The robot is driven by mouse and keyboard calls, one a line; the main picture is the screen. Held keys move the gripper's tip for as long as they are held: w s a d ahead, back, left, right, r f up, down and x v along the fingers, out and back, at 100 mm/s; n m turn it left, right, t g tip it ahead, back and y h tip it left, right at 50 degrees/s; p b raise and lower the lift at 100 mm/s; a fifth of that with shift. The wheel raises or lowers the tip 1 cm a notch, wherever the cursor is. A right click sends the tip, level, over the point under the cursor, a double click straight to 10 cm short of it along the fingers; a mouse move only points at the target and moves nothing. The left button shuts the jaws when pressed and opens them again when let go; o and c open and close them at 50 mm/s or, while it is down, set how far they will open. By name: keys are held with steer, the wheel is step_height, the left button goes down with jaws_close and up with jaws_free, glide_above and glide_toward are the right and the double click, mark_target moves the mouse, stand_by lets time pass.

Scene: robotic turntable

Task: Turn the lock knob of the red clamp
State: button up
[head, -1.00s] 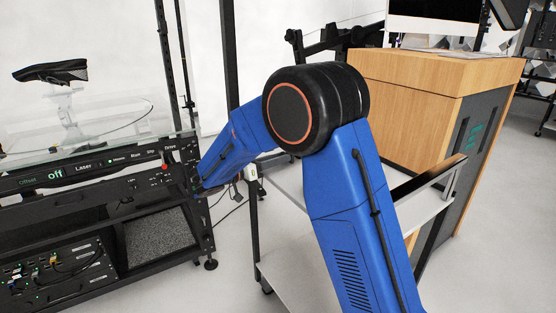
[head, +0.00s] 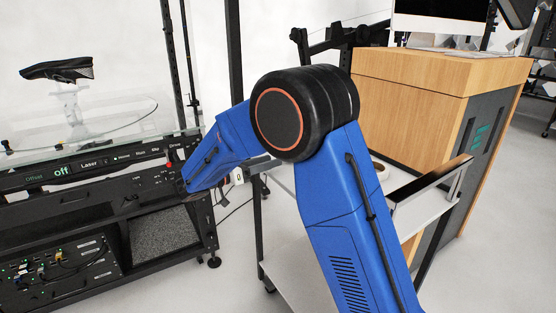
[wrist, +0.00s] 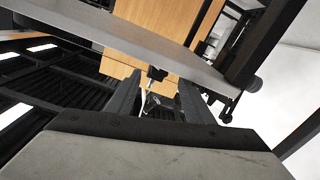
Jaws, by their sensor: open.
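No red clamp can be made out in either view. My gripper (wrist: 158,92) shows in the wrist view with its two dark fingers spread apart. Between and beyond the fingertips is a small dark knob-like part (wrist: 157,73) with a thin, light piece below it. I cannot tell whether this belongs to the clamp, and no red shows on it. In the head view my blue forearm reaches left to the turntable's front panel (head: 120,172), and my gripper cannot be made out there.
The turntable has a clear round top (head: 100,125) with a dark shoe (head: 57,69) on a stand. A small red spot (head: 168,164) shows on its panel. A white cart (head: 415,195) and a wooden desk (head: 420,85) stand to the right. Grey floor lies between.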

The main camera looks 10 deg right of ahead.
steer(key=v, duration=1.1)
steer(key=shift+a, duration=0.2)
steer(key=w+d+m, duration=0.1)
steer(key=d, duration=0.4)
steer(key=w+d+m, duration=0.2)
steer(key=d, duration=0.3)
steer(key=w+d+m, duration=0.1)
steer(key=w+d, duration=0.1)
steer(key=d, duration=0.3)
steer(key=shift+w+d+m, duration=0.2)
steer(key=shift+d+m, duration=0.1)
steer(key=shift+d, duration=0.1)
steer(key=c, duration=1.1)
steer(key=shift+o, duration=0.2)
